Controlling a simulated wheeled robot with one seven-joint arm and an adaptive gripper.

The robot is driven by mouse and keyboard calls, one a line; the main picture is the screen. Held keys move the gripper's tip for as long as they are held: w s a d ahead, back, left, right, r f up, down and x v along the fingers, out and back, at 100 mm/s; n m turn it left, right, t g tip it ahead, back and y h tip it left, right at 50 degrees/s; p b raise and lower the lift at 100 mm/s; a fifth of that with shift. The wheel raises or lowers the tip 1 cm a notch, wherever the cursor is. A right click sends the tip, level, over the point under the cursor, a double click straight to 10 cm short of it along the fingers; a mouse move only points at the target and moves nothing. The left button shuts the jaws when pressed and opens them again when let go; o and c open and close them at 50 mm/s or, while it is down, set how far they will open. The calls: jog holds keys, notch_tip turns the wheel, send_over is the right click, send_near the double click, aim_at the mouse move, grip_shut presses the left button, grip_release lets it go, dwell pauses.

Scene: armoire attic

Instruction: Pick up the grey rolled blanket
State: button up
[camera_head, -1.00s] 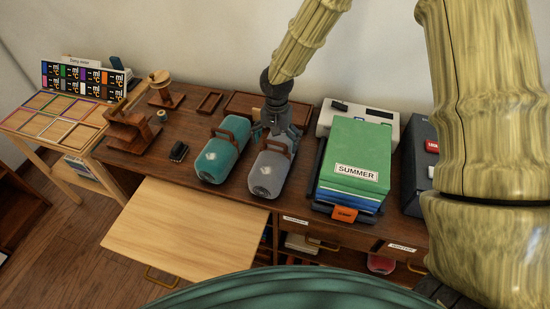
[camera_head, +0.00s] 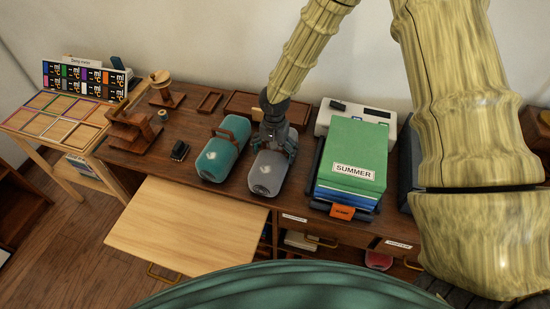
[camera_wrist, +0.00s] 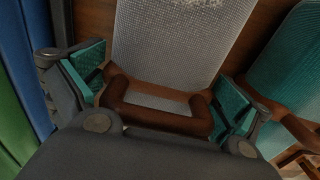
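The grey rolled blanket (camera_head: 267,177) lies on the dark wooden desktop, just right of the teal rolled blanket (camera_head: 222,155). In the wrist view the grey blanket (camera_wrist: 175,40) fills the upper middle. Its brown carry handle (camera_wrist: 158,121) shows between my fingers. My gripper (camera_head: 274,149) is over the grey blanket and hides much of its top and handle in the head view. In the wrist view the two teal-padded fingers stand wide apart, one at each end of the handle. I cannot tell whether they touch it.
A green stack marked SUMMER (camera_head: 355,148) stands close on the right. The teal blanket's handle (camera_wrist: 292,130) is close by in the wrist view. A pale board (camera_head: 187,225) juts out in front.

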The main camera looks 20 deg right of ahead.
jog(key=c, duration=1)
jog(key=shift+c, duration=0.4)
jog(key=shift+w+r, duration=0.1)
jog(key=shift+r, duration=0.05)
